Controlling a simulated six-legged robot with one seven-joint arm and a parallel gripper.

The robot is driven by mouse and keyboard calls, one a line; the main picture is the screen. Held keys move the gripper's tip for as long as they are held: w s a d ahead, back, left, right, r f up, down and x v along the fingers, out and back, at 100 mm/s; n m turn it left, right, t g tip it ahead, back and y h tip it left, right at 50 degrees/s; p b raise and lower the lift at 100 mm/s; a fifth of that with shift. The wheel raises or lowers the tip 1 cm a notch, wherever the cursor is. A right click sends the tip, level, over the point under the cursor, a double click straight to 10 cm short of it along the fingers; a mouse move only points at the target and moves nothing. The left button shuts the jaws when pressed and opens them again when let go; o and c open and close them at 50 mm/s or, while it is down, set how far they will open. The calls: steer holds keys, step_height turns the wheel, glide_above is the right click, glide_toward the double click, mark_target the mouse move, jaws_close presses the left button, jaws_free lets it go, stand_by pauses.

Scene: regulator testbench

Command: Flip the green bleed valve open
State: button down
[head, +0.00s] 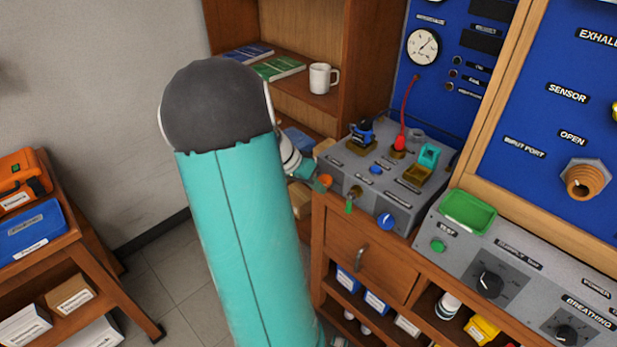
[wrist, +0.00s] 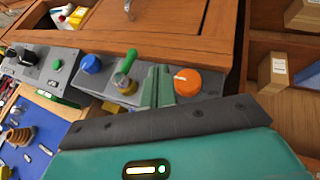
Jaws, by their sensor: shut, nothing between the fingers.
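The green bleed valve (head: 348,207) is a small green lever on a brass fitting at the front of the grey regulator box. In the wrist view the green lever (wrist: 125,64) rises at a slant from its brass body. My gripper (wrist: 158,72) is shut and empty, its fingers just right of the valve and left of an orange knob (wrist: 187,81). A small gap shows between fingers and lever in that view. In the head view my gripper (head: 312,182) is left of the valve, partly hidden by my arm.
A blue knob (head: 386,221) sits right of the valve; it also shows in the wrist view (wrist: 91,64). A red hose (head: 407,110) and a teal clamp (head: 429,155) stand on the box top. A wooden drawer (head: 365,255) is below. Shelves with a white mug (head: 322,79) stand behind.

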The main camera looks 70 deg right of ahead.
mark_target(349, 204)
steer(key=shift+s+f, duration=0.4)
steer(key=shift+s, duration=0.55)
steer(key=shift+s+f, duration=0.4)
steer(key=shift+s, duration=0.5)
steer(key=shift+s+f, duration=0.4)
steer(key=shift+s, duration=0.55)
steer(key=shift+s+a+f+g+y, duration=0.1)
steer(key=shift+f+g+y, duration=0.2)
steer(key=shift+g, duration=0.5)
steer(key=shift+s+a+f+n+g+y, duration=0.2)
steer(key=shift+s+n+g, duration=0.3)
steer(key=shift+g, duration=0.95)
steer(key=shift+s+a+f+n+g+y, duration=0.1)
steer(key=shift+s+f+n+g+y, duration=0.2)
steer(key=shift+n+g, duration=0.75)
steer(key=shift+s+a+f+n+g+y, duration=0.15)
steer(key=shift+s+g+y, duration=0.2)
steer(key=shift+g, duration=1.45)
steer(key=shift+f, duration=0.1)
